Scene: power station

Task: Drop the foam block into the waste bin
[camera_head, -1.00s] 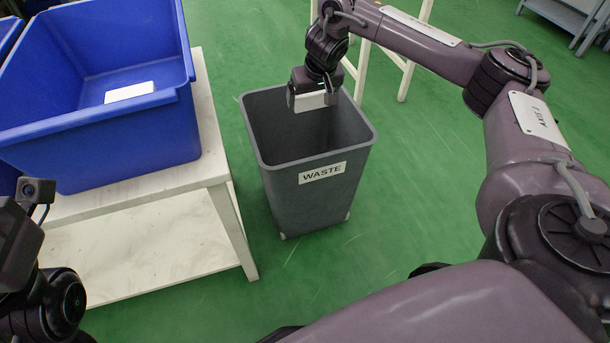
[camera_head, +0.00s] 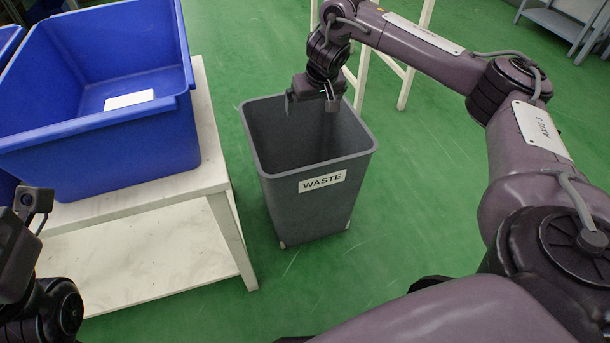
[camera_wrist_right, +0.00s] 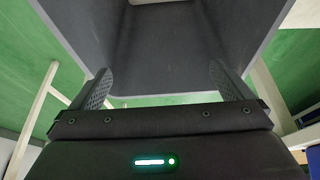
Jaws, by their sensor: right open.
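The grey waste bin (camera_head: 308,200), labelled WASTE, stands upright on the floor in the middle of the head view. My right gripper (camera_head: 310,101) is open and empty over the bin's far part. The right wrist view shows its two spread fingers (camera_wrist_right: 160,84) with the bin's dark inner wall (camera_wrist_right: 165,50) beyond them. The foam block is not clearly visible in the head view; the bin's floor is hidden there. A pale patch (camera_wrist_right: 150,2) shows at the top edge of the right wrist view, too little to identify. Part of my left arm's end shows at the left edge, fingers not visible.
A blue crate (camera_head: 100,140) with a flat white piece (camera_head: 129,99) inside stands on a white table (camera_head: 205,165) left of the bin. A white frame (camera_head: 412,60) stands behind the bin. Green floor is clear around the bin's front and right.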

